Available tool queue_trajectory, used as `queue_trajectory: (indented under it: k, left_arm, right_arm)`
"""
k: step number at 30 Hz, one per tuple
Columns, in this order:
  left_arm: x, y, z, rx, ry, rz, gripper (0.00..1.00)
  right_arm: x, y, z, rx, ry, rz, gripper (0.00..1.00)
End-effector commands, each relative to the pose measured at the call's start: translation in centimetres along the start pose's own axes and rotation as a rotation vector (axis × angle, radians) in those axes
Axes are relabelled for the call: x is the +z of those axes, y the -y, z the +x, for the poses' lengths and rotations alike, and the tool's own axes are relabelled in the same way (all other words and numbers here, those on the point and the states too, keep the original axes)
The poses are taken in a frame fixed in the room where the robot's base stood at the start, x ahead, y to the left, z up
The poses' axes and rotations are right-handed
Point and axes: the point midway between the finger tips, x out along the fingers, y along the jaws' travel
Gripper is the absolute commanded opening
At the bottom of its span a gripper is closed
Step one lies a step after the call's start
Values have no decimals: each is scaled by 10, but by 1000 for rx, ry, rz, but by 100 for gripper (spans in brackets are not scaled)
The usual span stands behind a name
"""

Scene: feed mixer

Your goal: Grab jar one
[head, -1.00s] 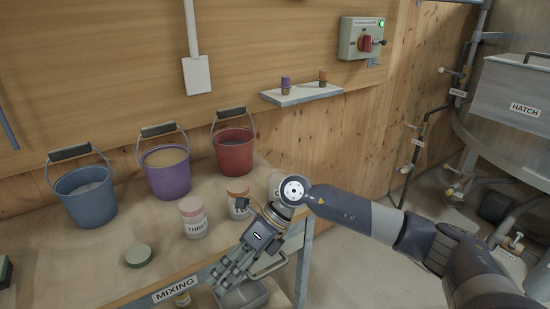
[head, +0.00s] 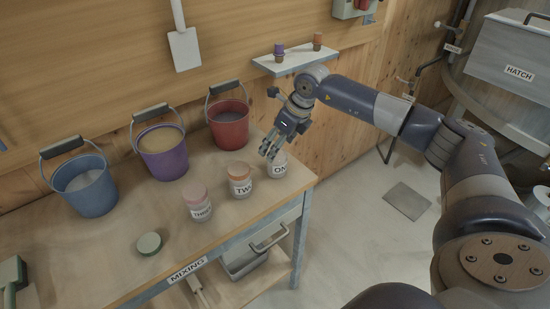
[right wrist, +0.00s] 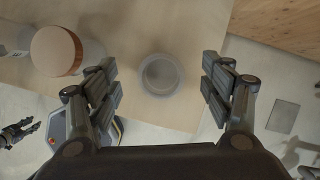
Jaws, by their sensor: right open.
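Jar one (head: 277,168), a pale jar with a partly covered label, stands on the mixing table near its right end. It has no lid on and looks empty from above in the right wrist view (right wrist: 160,78). My right gripper (head: 271,150) is open just above and beside it in the head view. In the right wrist view the open fingers (right wrist: 160,72) lie either side of the jar's outline, apart from it. What looks like my left gripper (right wrist: 18,131) shows small at the lower left there; its opening is unclear.
Jar two (head: 240,180), with an orange-brown lid, stands close left of jar one. Jar three (head: 198,203) and a green lid (head: 149,244) are farther left. Blue (head: 86,187), purple (head: 163,155) and red (head: 228,122) buckets line the back. A small shelf (head: 295,62) is on the wall.

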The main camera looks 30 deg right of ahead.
Motion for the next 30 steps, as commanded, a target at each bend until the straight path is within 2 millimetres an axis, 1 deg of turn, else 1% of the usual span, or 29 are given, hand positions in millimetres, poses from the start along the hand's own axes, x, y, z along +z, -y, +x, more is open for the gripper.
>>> queue_trajectory:
  k: [3, 8, 13, 16, 20, 25, 26, 27, 29, 30]
  left_arm:
    - [-1, 0, -4, 0, -1, 0, 37]
    - [-2, 0, -8, 0, -2, 0, 37]
    - [-4, 0, -22, 0, -3, 0, 37]
    - [-4, 0, -23, 0, -3, 1, 37]
    - [-4, 0, -24, 0, -3, 1, 37]
    - [-4, 0, -23, 0, -3, 1, 37]
    - [-4, 0, -23, 0, -3, 1, 37]
    - [-4, 0, -23, 0, -3, 1, 37]
    - [-4, 0, -23, 0, -3, 1, 37]
    - [-4, 0, -23, 0, -3, 0, 37]
  right_arm:
    - [0, 0, 14, 0, -1, 0, 74]
    - [0, -1, 24, 2, -1, -1, 74]
    - [-2, -1, 49, 2, -2, 0, 74]
    - [-2, 0, 63, 2, 0, -1, 74]
    - [-2, 0, 70, 0, 1, -1, 74]
    - [-2, 0, 71, 0, 2, -1, 74]
    - [-2, 0, 71, 0, 2, -1, 72]
    - [-2, 0, 71, 0, 2, -1, 62]
    - [-2, 0, 71, 0, 2, -1, 49]
    - [-2, 0, 71, 0, 2, -1, 40]
